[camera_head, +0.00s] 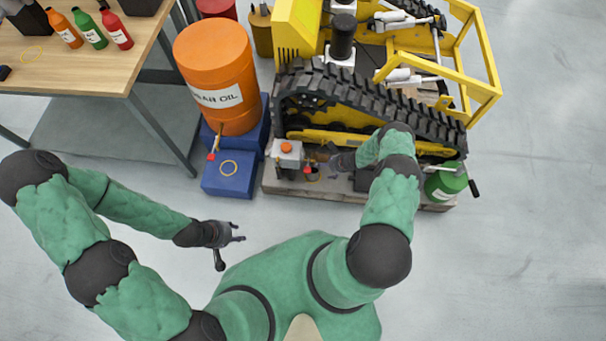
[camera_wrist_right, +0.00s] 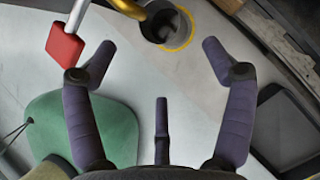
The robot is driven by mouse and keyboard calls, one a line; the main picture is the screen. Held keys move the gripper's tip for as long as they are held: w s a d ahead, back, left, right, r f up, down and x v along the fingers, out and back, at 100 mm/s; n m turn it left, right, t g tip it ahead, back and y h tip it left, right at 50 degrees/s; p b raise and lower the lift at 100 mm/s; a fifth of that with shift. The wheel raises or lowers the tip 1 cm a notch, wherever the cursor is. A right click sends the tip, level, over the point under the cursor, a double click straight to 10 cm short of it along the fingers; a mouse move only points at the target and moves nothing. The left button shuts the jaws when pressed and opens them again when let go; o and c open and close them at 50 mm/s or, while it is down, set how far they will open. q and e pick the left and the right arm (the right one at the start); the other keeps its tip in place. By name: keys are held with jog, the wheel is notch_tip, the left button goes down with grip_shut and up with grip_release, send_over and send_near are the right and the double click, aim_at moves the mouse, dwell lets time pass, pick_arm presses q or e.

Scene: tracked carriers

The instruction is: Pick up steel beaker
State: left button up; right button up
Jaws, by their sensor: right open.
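The steel beaker (camera_head: 312,174) is small in the head view, on the low wooden pallet beside a grey box with an orange cap. In the right wrist view its dark round opening (camera_wrist_right: 163,24) shows at the top, with a yellow ring around it. My right gripper (camera_head: 334,166) is open, just right of the beaker in the head view. In the wrist view its spread fingers (camera_wrist_right: 158,72) point toward the beaker, with nothing between them. My left gripper (camera_head: 233,234) has spread fingers and is empty over the floor.
A red-ended lever (camera_wrist_right: 65,43) lies close left of the beaker in the wrist view. A tracked carrier (camera_head: 370,100) stands behind. An orange oil drum (camera_head: 213,62), blue box (camera_head: 232,183) and green canister (camera_head: 444,185) flank the area. Floor is clear at right.

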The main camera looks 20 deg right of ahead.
aim_at(315, 169)
jog(key=b+x, duration=0.3)
jog(key=x, duration=0.2)
jog(key=b+x, duration=0.4)
jog(key=x, duration=0.1)
jog(key=shift+d+f, duration=0.15)
jog(key=shift+d, duration=0.05)
jog(key=shift+w+a+f, duration=0.15)
jog(key=shift+w+f, duration=0.05)
jog(key=shift+f, duration=0.1)
jog(key=c, duration=1.4)
jog(key=shift+r, duration=0.25)
